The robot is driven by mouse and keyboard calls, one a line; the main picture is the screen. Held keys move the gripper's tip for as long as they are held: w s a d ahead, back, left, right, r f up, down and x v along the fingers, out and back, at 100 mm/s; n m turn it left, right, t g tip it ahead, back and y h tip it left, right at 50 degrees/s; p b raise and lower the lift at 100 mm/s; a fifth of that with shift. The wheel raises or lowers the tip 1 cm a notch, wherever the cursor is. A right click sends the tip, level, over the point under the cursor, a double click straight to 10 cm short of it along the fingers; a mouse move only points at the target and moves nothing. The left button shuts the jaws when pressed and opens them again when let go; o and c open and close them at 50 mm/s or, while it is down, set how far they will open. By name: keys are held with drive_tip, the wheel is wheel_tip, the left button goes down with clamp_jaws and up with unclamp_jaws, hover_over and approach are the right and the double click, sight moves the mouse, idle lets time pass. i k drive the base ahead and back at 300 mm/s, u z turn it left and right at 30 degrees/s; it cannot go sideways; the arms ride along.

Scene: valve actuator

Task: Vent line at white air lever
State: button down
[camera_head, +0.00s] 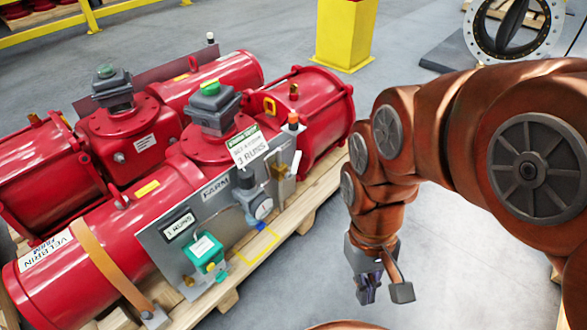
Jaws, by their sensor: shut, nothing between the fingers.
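A red valve actuator (130,230) lies on a wooden pallet at the left. A grey panel on its front (165,240) carries air-line fittings. At the panel's right end is a small brass-coloured fitting (285,185) with a narrow white piece (296,162) standing up beside it. This white piece may be the white air lever; it is too small to be sure. A round gauge (264,209) sits left of it, below a dark regulator knob. My gripper (372,291) points down, shut and empty, over the floor right of the pallet, apart from the fittings.
A green box (205,250) and a hanging white tag (249,148) are on the actuator. A second red actuator (130,135) stands behind. A yellow outline marks the pallet below the gauge. A yellow post (343,35) stands behind. Grey floor between pallet and arm is clear.

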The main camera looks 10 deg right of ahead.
sight(298, 155)
drive_tip(key=u, duration=0.05)
drive_tip(key=i, duration=0.4)
drive_tip(key=u, duration=1.2)
